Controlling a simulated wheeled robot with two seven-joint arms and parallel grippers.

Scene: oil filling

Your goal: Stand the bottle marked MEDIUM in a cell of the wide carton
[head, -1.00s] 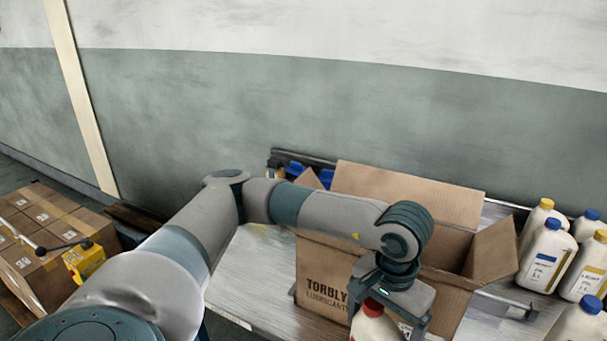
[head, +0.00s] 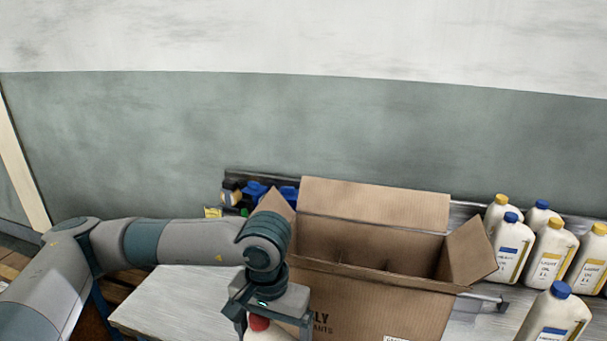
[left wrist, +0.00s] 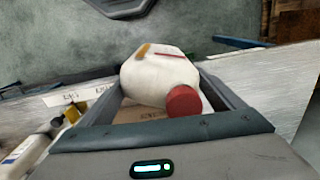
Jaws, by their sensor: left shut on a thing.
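My left gripper (head: 271,326) is shut on a white bottle (head: 268,337) with a red cap (head: 258,322), in front of the carton's left side. In the left wrist view the white bottle (left wrist: 160,78) sits between the fingers, its red cap (left wrist: 184,101) towards the palm. I cannot read its label. The open wide carton (head: 360,304) stands on the table with its flaps out. Dividers (head: 372,262) show faintly inside; the cell floors are hidden. My right gripper is out of view.
White bottles with blue caps (head: 555,325) and yellow caps (head: 548,262) stand right of the carton; some yellow-capped ones read LIGHT. Blue items (head: 254,192) lie behind the carton at the left. The metal table (head: 175,300) is bare left of my gripper.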

